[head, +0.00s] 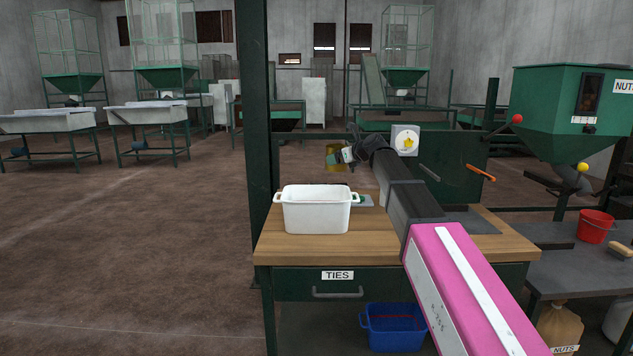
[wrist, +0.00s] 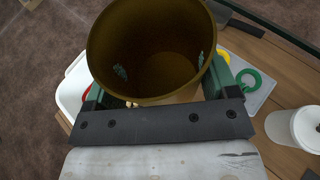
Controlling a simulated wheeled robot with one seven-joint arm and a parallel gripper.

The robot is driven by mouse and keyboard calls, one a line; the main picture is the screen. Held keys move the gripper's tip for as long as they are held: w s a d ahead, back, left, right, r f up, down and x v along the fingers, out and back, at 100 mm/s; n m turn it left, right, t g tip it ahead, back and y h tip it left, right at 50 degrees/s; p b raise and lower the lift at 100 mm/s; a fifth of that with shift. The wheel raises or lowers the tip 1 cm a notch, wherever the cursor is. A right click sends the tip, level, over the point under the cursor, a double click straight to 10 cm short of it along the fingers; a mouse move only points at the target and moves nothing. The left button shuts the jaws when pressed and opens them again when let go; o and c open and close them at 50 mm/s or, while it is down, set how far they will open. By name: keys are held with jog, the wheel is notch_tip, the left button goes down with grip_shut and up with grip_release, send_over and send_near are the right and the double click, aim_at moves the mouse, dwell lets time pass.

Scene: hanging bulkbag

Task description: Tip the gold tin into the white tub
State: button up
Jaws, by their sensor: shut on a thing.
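The gold tin (head: 335,163) is held in my gripper (head: 346,154), above and behind the white tub in the head view. In the wrist view the tin (wrist: 150,50) fills the upper middle, with its open mouth toward the camera. My gripper's green fingers (wrist: 155,98) are shut on it, one on each side. I see the brown inner wall; whether anything lies at its bottom is unclear. Part of the tub (wrist: 70,88) shows at left in the wrist view, partly hidden by the tin.
The wooden bench (head: 350,253) has a TIES drawer. A grey board with a green ring (wrist: 248,80) and a white jar (wrist: 297,126) show right of the tin. A dark green post (head: 257,130) rises left of the tub. A blue crate (head: 393,327) is below.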

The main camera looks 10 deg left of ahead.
jog(key=shift+d, duration=0.1)
dwell(0.3)
jog(key=s+v, duration=0.1)
jog(key=v, duration=0.5)
jog(key=shift+a+r, duration=0.25)
jog(key=shift+r, duration=0.1)
dwell(0.3)
